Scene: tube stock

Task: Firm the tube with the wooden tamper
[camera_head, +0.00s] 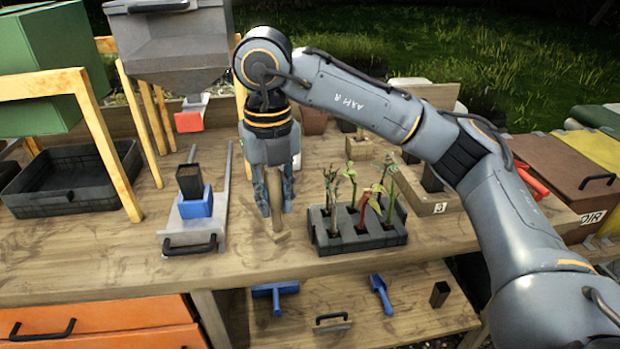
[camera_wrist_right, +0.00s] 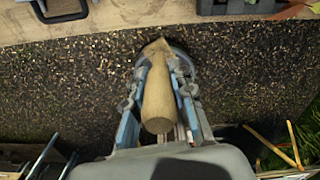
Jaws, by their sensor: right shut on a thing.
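My right gripper (camera_head: 274,205) is shut on the wooden tamper (camera_head: 276,190), over the bench between the metal slide and the seedling tray. In the right wrist view the tamper's pale handle (camera_wrist_right: 158,100) lies between the two fingers (camera_wrist_right: 157,90). Its lower end blends with the bench wood, so I cannot tell whether it touches. A dark square tube (camera_head: 189,181) stands upright in a blue holder (camera_head: 196,206) on the metal slide (camera_head: 186,232), left of the gripper and apart from the tamper. The tube's fill is not clear. My left gripper is not in view.
A black tray of seedlings (camera_head: 358,240) stands right of the gripper. A grey hopper (camera_head: 165,55) with a red-orange spout (camera_head: 189,121) hangs behind the tube. A black crate (camera_head: 62,193) and wooden frame (camera_head: 106,150) are at left. A lower shelf holds blue tools (camera_head: 380,292).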

